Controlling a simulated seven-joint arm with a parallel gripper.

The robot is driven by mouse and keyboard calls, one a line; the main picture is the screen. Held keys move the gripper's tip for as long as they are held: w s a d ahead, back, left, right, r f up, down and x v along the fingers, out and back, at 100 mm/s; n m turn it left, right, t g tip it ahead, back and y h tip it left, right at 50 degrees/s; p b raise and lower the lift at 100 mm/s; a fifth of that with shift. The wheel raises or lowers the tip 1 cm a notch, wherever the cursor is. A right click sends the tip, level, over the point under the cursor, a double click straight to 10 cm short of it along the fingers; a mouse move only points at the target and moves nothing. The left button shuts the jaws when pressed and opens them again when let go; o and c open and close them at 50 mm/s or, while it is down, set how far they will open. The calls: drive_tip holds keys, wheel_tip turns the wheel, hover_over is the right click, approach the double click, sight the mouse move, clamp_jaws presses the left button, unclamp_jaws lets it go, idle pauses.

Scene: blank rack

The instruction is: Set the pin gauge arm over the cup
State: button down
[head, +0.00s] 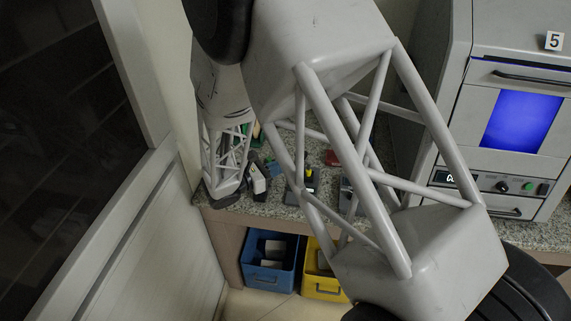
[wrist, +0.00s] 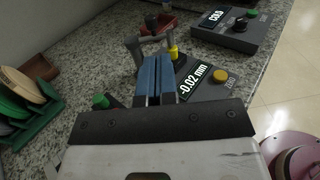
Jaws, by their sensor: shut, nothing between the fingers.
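My gripper (wrist: 155,62) is shut and empty, its blue fingers pressed together; its blue fingers also show small in the head view (head: 275,169). The gauge (wrist: 200,86) is a dark box on the counter reading -0.02 mm, with a yellow button and a yellow post. A grey bent bar (wrist: 135,46), which looks like the gauge arm, lies just beyond my fingertips; I cannot tell whether they touch. In the head view the gauge (head: 309,187) is small, right of my fingers. A red-brown piece (wrist: 158,24) lies behind the bar. I cannot make out the cup for sure.
A box marked COLD (wrist: 228,32) stands at the back right. A green rack with discs (wrist: 22,112) is at the left. A blue bin (head: 270,277) and a yellow bin (head: 323,285) stand below the counter. An oven-like unit (head: 508,120) is at the right.

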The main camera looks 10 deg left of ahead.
drive_tip(key=shift+v, duration=0.75)
drive_tip(key=s+d+r+m+g+y, duration=0.1)
drive_tip(key=s+d+r+m+g, duration=0.3)
drive_tip(key=d, duration=0.4)
drive_tip(key=s+d+r+m+g+y, duration=0.1)
drive_tip(key=s+d+r+m+g, duration=0.2)
drive_tip(key=d+r, duration=0.4)
drive_tip(key=s+d+r+m+g+y, duration=0.1)
drive_tip(key=s+d+r+m+g, duration=0.1)
drive_tip(key=d+r+m+g, duration=0.5)
drive_tip(key=s+d+r+m+t+y, duration=0.2)
drive_tip(key=s+d+m+y, duration=0.3)
drive_tip(key=s, duration=0.5)
drive_tip(key=s+d+r+m+t+y, duration=0.3)
drive_tip(key=s+d+m, duration=0.4)
drive_tip(key=s, duration=0.3)
drive_tip(key=shift+d+r+y, duration=0.15)
drive_tip(key=shift+r+y, duration=0.7)
drive_tip(key=shift+y, duration=0.35)
